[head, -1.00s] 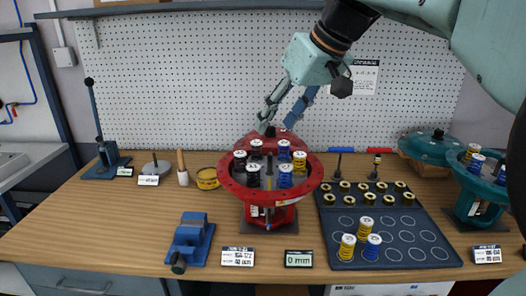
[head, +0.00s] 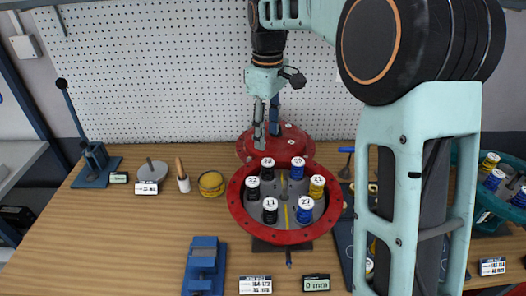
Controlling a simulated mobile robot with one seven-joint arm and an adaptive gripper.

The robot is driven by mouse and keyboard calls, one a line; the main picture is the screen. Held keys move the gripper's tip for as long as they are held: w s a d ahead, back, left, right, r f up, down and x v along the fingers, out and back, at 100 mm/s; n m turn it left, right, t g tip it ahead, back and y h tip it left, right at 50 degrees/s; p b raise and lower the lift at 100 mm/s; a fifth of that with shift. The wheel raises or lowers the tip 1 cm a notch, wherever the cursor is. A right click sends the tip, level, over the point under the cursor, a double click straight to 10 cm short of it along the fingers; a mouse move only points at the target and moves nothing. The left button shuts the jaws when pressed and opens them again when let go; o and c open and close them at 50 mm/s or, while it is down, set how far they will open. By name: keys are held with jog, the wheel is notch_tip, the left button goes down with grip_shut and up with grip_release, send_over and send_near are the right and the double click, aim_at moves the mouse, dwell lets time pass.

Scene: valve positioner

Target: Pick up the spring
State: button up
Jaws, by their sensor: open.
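Several springs with white numbered caps stand in a ring in the open red actuator housing (head: 238,211). They include black springs (head: 267,168) (head: 252,188) (head: 270,210), blue springs (head: 298,169) (head: 305,210) and a yellow spring (head: 316,187). My gripper (head: 266,134) points down behind this ring, in front of or over the red domed cover (head: 291,143). Its fingers are apart and I see no spring between them. I cannot tell its exact height or whether it touches the cover.
My arm hides most of the dark tray (head: 340,240) on the right. A teal actuator (head: 488,213) with springs stands beyond it. A blue vise (head: 204,262), a yellow tin (head: 211,183) and a lever press (head: 96,166) stand left.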

aim_at(268, 162)
jog(key=f, duration=1)
jog(key=shift+s+d+f+p, duration=0.2)
jog(key=shift+f+p, duration=0.1)
jog(key=shift+f, duration=0.1)
jog(key=shift+c, duration=0.6)
grip_shut()
jog(key=shift+r, duration=0.15)
